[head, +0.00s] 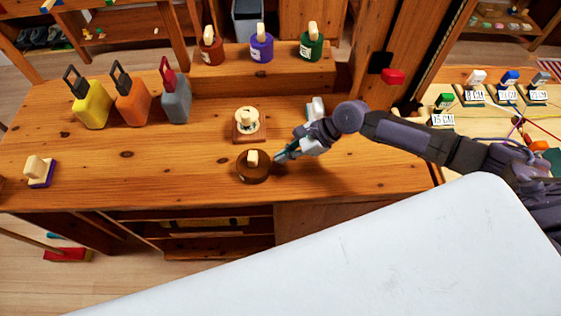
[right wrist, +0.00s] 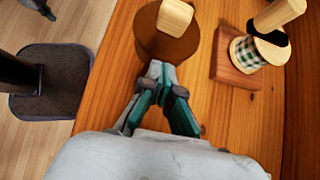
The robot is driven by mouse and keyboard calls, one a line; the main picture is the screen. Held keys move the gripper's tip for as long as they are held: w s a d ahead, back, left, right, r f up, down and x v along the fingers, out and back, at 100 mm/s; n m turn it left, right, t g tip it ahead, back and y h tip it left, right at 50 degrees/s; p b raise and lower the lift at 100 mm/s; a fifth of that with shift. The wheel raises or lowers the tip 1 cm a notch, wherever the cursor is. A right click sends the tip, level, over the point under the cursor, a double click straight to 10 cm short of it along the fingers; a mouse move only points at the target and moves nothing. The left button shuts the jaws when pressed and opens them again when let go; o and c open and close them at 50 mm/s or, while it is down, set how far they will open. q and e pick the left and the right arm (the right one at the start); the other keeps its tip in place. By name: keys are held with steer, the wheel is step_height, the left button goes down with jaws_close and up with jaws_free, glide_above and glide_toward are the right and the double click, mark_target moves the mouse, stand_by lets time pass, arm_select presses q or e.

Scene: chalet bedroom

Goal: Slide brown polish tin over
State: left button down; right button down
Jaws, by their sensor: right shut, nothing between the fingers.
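The brown polish tin (head: 253,168), round and dark brown with a pale wooden knob on top, stands upright on the wooden bench near its front edge. It also shows at the top of the right wrist view (right wrist: 168,42). My right gripper (head: 281,157) is shut and empty, its fingertips at the right side of the tin. In the right wrist view its tips (right wrist: 158,68) lie right against or very near the tin's side; I cannot tell whether they touch. My left gripper is not in view.
A wooden block (head: 247,137) with a light, knobbed tin on it stands just behind the brown tin. Yellow (head: 92,106), orange (head: 133,104) and grey (head: 176,102) bottles stand back left. A purple-based block (head: 41,173) lies far left. The bench left of the tin is clear.

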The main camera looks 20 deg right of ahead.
mark_target(271, 170)
step_height(271, 170, down, 4)
steer(key=shift+f, duration=0.15)
steer(key=shift+w+a, duration=0.1)
steer(key=shift+a, duration=0.1)
steer(key=shift+a+p, duration=0.3)
